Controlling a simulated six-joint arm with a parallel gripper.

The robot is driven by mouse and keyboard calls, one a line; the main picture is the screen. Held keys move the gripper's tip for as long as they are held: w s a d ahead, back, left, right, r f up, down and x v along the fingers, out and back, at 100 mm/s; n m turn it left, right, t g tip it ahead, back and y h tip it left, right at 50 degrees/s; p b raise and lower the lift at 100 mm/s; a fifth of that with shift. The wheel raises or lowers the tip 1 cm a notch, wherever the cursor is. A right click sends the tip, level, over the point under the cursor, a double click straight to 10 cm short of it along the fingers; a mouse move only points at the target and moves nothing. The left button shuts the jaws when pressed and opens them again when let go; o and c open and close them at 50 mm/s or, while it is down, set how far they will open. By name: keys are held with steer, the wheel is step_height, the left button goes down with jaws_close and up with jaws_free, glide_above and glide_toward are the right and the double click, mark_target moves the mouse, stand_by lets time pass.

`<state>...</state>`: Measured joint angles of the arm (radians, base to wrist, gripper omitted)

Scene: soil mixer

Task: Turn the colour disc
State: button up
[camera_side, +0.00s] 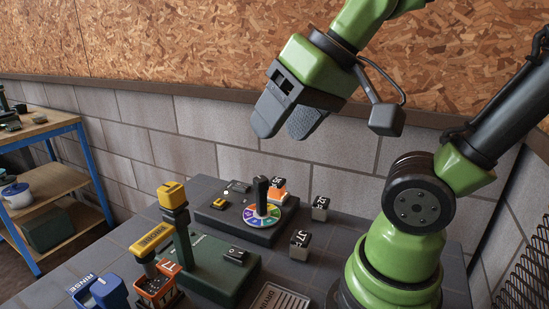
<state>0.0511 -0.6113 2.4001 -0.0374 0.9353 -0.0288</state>
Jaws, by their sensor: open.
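The colour disc (252,215) is a small wheel of coloured segments on a dark base (216,209) towards the back of the grey table. A dark upright handle (262,194) stands on the disc. My gripper (286,130) is open and empty, high above and slightly right of the disc, with its fingers pointing down and left. It touches nothing. The lower part of the handle's far side is hidden from this view.
A green mixer unit (207,268) with a yellow-topped post (172,195) stands in front. Dark cubes (320,208) and (299,245) sit right of the disc. A blue container (98,292) is front left. A block wall (200,140) runs behind the table.

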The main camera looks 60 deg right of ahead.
steer(key=w+d+f+m+g+h, duration=0.1)
steer(key=w+d+f+g, duration=0.15)
steer(key=w+d, duration=0.6)
steer(key=g, duration=0.4)
glide_above(260, 178)
steer(key=shift+m, duration=0.4)
step_height(260, 178, down, 9)
steer(key=shift+r, duration=0.2)
step_height(260, 178, down, 9)
steer(key=shift+c, duration=0.2)
steer(key=c, duration=0.9)
